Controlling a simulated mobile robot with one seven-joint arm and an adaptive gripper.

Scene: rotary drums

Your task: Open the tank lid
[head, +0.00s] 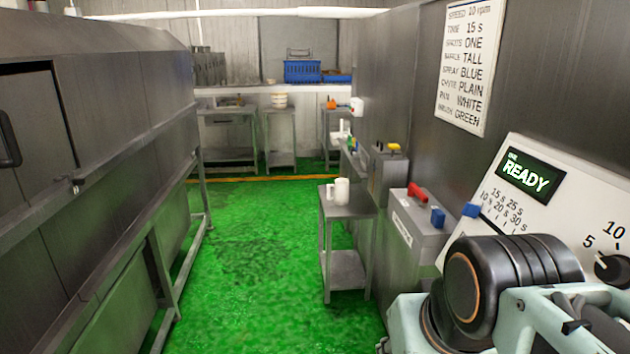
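No part is clearly marked as the tank lid. A grey metal box (420,236) with a small white label stands against the right wall. A red handle (417,192) and a blue block (438,217) sit on its top. Behind it is a similar grey box (386,178) with a yellow piece (394,147) on top. Both tops look closed, though the small size makes this hard to tell. My arm shows at the lower right, in front of the control panel. My gripper is not in view.
A white control panel (520,165) reads READY, below a posted settings sheet (467,62). A small steel table (348,208) holds a white mug (342,191). A large steel machine (90,160) lines the left. The green floor (250,260) between is clear.

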